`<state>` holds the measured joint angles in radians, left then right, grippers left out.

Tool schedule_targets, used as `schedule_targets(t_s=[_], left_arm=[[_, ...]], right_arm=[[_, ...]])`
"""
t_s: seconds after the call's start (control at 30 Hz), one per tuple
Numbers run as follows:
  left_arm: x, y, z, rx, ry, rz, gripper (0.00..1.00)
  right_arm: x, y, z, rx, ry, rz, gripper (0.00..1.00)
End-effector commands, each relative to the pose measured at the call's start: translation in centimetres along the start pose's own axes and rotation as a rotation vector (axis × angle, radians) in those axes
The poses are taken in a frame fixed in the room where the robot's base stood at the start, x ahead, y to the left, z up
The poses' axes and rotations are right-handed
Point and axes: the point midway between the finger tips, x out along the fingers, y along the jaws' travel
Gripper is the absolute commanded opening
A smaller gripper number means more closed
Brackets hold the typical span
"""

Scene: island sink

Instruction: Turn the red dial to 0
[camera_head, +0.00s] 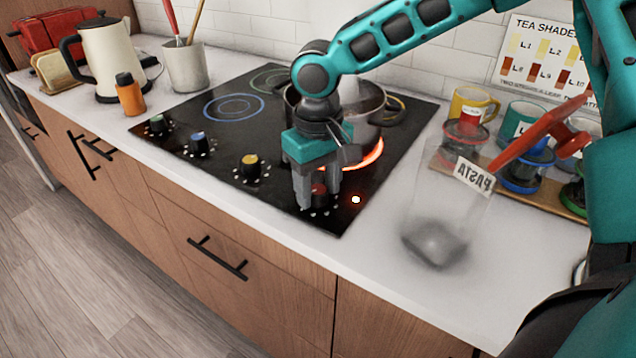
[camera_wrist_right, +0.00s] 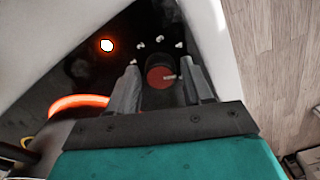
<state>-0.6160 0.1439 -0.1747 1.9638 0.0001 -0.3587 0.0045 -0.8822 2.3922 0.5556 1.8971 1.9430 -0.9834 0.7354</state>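The red dial (camera_head: 318,189) is on the front right corner of the black cooktop (camera_head: 222,134), mostly hidden by my fingers in the head view. In the right wrist view the dial (camera_wrist_right: 160,74) shows clearly, with a pale pointer line toward the picture's right. My right gripper (camera_head: 318,199) points down over it. In the right wrist view its fingers (camera_wrist_right: 160,64) stand on either side of the dial, with small gaps showing. It looks open. My left gripper is not in view.
The burner (camera_head: 373,154) behind the dial glows orange under a metal pot (camera_head: 368,118), and a red light (camera_head: 356,199) is lit. A clear pasta jar (camera_head: 436,240) stands close on the right. Yellow (camera_head: 250,167), blue (camera_head: 199,144) and green (camera_head: 157,124) dials are to the left.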

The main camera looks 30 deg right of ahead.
Motion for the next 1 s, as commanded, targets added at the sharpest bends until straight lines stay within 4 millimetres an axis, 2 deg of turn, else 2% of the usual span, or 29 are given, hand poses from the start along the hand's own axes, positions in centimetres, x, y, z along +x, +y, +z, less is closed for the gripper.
schedule_targets(t_s=[0.07,0.43,0.77,1.0], left_arm=[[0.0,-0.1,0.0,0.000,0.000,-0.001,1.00],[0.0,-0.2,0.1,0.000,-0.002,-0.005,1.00],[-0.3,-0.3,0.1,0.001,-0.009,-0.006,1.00],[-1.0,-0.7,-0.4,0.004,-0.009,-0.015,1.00]], right_arm=[[0.0,0.0,0.0,0.000,0.000,0.000,0.42],[0.0,0.0,0.0,0.000,0.000,0.000,0.07],[-0.2,0.0,0.0,-0.045,-0.001,0.000,0.06],[-0.3,0.0,0.0,-0.192,-0.002,-0.001,0.06]])
